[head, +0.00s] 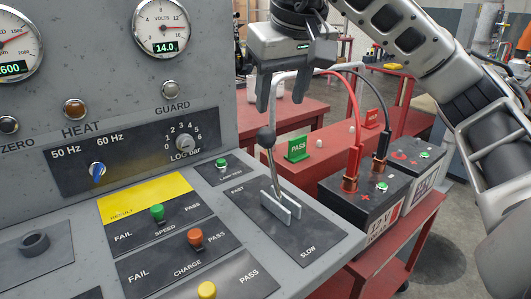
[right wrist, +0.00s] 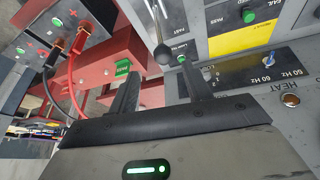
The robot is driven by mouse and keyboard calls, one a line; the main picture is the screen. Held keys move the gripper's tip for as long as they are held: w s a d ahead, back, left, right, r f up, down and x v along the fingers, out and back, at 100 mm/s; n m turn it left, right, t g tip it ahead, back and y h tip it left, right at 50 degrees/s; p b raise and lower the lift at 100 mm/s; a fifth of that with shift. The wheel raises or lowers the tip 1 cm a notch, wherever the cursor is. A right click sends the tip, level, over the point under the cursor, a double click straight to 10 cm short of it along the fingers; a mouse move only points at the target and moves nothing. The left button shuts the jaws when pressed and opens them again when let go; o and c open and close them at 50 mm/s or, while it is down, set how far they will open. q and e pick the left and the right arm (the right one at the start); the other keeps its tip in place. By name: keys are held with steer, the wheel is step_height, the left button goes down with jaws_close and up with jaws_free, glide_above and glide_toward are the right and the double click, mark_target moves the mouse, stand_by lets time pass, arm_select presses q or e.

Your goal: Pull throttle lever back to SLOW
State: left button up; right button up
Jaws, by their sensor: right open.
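The throttle lever (head: 271,165) is a metal rod with a dark round knob (head: 266,137). It rises from a slot in a dark plate (head: 305,235) marked FAST at the upper left and SLOW at the lower right. The lever tilts slightly toward the FAST side. My right gripper (head: 281,104) is open, fingers pointing down, just above the knob in the head view. In the right wrist view the knob (right wrist: 165,54) shows near the gap between the finger tips (right wrist: 158,75); I see no clear contact. My left gripper is out of view.
The grey console (head: 215,65) with gauges, knobs and FAIL/PASS switches fills the left. To the right stand a red bench (head: 325,145) with a green PASS sign (head: 298,147) and batteries (head: 365,200) with red and black cables. Space above the lever plate is free.

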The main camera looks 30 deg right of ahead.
mark_target(270, 144)
steer(key=b+x, duration=0.1)
steer(key=x, duration=1.3)
steer(key=shift+f, duration=0.15)
jaws_close()
steer(key=shift+a, duration=0.1)
